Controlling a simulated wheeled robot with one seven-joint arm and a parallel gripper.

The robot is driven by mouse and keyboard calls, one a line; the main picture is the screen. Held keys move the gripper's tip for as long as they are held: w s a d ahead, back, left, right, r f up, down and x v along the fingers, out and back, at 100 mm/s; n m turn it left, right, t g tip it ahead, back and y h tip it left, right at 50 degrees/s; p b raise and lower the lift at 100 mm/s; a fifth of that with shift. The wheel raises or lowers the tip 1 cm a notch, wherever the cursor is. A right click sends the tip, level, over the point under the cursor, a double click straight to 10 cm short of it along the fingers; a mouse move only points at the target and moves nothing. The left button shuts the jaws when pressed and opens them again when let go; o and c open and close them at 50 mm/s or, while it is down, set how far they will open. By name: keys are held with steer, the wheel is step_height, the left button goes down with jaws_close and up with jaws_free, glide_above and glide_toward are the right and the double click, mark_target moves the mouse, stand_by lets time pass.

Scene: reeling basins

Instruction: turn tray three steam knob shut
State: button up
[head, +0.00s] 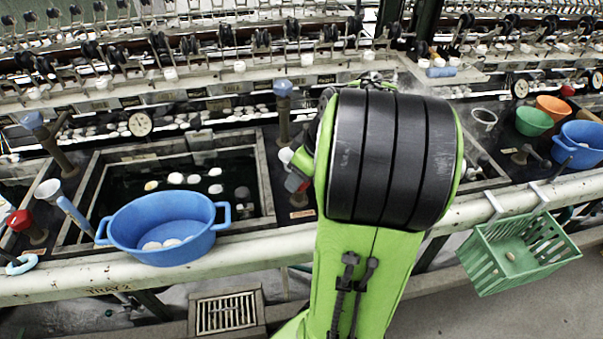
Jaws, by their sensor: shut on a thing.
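My gripper (297,179) shows only in part, as grey pieces at the left edge of my large green and black arm. It is shut at the place of a red steam knob (303,187), of which only a small bit of red shows. The knob's dark mount stands on the ledge right of the tray marked TRAY 2. My arm hides most of the tray behind it, and the fingertips and the knob's angle cannot be made out.
A blue-topped post (283,90) and a white ladle (286,155) stand close to my gripper. A blue basin (165,240) sits on the front rail (60,285). Another red knob (20,220) is far left. A green basket (520,255) hangs at right.

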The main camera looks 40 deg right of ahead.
steer(key=o, duration=1.1)
steer(key=shift+c, duration=0.2)
steer(key=shift+r, duration=0.15)
steer(key=p+v, duration=0.7)
steer(key=v, duration=0.8)
steer(key=shift+r, duration=0.25)
